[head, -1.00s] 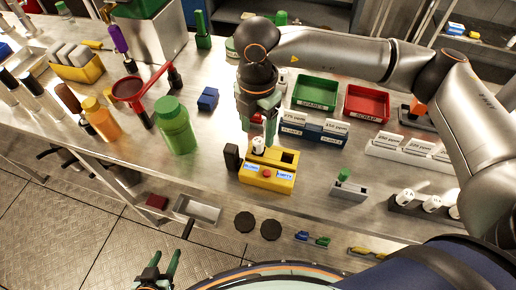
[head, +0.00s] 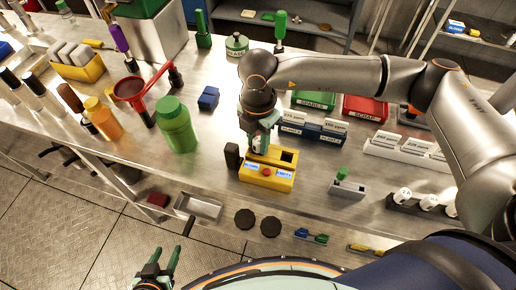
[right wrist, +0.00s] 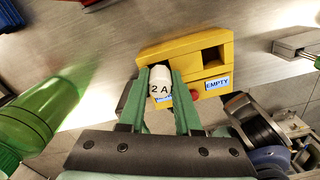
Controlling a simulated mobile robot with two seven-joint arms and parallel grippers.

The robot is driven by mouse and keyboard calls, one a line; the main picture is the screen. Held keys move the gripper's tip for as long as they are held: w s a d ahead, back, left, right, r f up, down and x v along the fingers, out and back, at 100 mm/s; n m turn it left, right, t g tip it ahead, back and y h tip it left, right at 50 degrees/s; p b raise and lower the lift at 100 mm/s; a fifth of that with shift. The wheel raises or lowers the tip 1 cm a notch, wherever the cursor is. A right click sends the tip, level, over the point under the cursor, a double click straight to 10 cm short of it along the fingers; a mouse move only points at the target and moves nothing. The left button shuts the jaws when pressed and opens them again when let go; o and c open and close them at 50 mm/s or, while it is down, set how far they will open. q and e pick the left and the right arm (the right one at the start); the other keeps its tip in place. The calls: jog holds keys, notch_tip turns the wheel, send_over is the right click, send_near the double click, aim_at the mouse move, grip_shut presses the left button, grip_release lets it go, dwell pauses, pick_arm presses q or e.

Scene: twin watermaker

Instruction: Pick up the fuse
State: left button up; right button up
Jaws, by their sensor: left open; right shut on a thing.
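A white fuse (right wrist: 160,82) marked "2 A" shows in the right wrist view, between the green fingers of my right gripper (right wrist: 160,98). The gripper is shut on it. The fuse stands at the left end of a yellow box (head: 266,179), whose right socket is open and empty above an "EMPTY" label. The lower part of the fuse is hidden. In the head view my right gripper (head: 260,143) points down over the box's left end, covering most of the fuse. My left gripper (head: 158,262) is open and empty, low in the picture, away from the table.
A small black block (head: 232,156) stands just left of the box. A holder with white fuses (head: 425,203) and a grey block with a green-topped piece (head: 346,187) lie to the right. Green SPARES (head: 314,99) and red SCRAP (head: 366,106) trays stand behind. A green bottle (head: 175,126) stands left.

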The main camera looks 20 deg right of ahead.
grip_shut()
